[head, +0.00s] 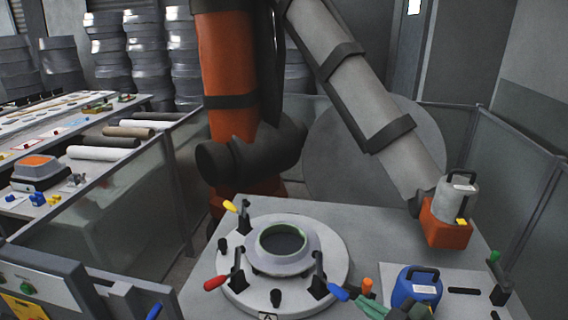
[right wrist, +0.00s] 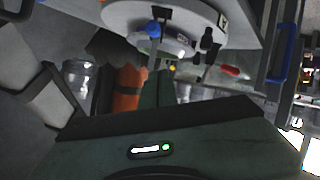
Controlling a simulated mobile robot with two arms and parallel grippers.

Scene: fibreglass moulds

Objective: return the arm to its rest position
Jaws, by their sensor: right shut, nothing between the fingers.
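My right gripper (head: 370,306) shows in part at the bottom edge of the head view, as dark green pieces between the blue clamp handle (head: 338,292) and the blue canister (head: 418,286). It is shut and empty. In the right wrist view, its dark green body fills the lower part and its fingers (right wrist: 157,88) point up the picture towards the round mould. The round mould (head: 283,262) sits on the table in front of me, with toggle clamps around it. My left gripper is not in view.
A large orange arm (head: 228,70) stands behind the table (head: 400,238). Its grey link slants down to a grey-and-orange tool (head: 447,232) at the right. A clamp with a green handle (head: 493,257) is at the right edge.

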